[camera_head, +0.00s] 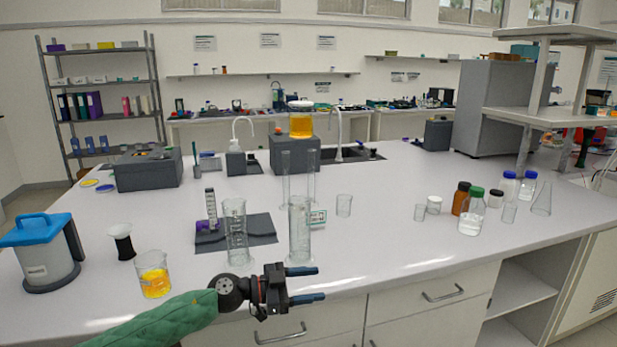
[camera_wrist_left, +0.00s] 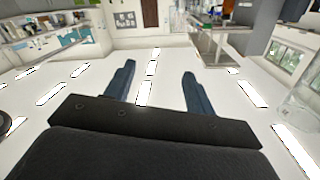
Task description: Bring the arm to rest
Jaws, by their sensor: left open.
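My left gripper (camera_head: 304,284) is in front of the bench's near edge in the head view, at the end of my green-sleeved arm. Its two blue fingers are apart and point right, with nothing between them. In the left wrist view the gripper (camera_wrist_left: 158,88) also shows open and empty, with pale bench top and light reflections beyond the fingers. Two tall glass cylinders (camera_head: 236,232) (camera_head: 299,229) stand upright just behind the gripper in the head view, apart from it. My right gripper is not in view.
A beaker of yellow liquid (camera_head: 154,275) stands left of the gripper. A blue-lidded container (camera_head: 47,255) is at far left. A dark mat (camera_head: 262,230) lies behind the cylinders. Bottles (camera_head: 471,212) stand at right. The bench front right of the gripper is clear.

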